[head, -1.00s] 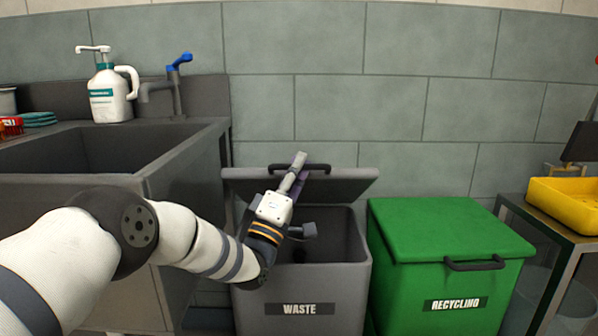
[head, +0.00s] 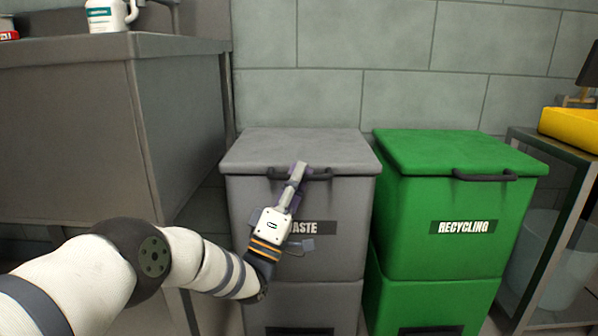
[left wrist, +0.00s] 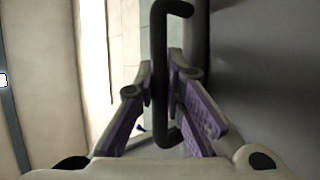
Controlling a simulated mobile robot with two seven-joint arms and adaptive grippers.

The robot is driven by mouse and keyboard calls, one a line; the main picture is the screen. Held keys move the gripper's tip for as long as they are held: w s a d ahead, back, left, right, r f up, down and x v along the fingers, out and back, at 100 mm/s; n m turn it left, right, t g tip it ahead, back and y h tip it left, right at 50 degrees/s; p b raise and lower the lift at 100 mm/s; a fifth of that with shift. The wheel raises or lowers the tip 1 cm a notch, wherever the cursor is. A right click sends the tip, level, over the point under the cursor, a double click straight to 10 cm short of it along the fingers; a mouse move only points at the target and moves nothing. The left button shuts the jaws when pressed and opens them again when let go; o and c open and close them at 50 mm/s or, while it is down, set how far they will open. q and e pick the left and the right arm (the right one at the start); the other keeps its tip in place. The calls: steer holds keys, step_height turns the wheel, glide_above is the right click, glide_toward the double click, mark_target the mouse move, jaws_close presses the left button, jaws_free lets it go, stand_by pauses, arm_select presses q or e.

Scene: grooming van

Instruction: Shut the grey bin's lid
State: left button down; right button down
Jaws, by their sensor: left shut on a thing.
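The grey bin (head: 350,215) stands against the wall, with a WASTE label on its front that my left gripper partly covers. Its lid (head: 300,148) lies flat across the top, and no gap shows between lid and bin. A dark handle (head: 320,174) sits at the lid's front edge. My left gripper (head: 296,172) is shut on this handle, in front of the bin. In the left wrist view the purple-padded fingers pinch the dark handle bar (left wrist: 160,60). My right gripper is not in view.
A green recycling bin (head: 455,205) with its lid down stands close on the right. A grey sink unit (head: 180,120) is on the left. A metal table (head: 560,150) with a yellow tray (head: 572,128) is at the right.

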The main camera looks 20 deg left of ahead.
arm_select(q)
steer(key=shift+s+d+f, duration=0.1)
steer(key=shift+f, duration=0.5)
steer(key=c, duration=1.9)
jaws_free()
steer(key=shift+r, duration=0.1)
steer(key=v, duration=1.2)
steer(key=shift+s, duration=0.1)
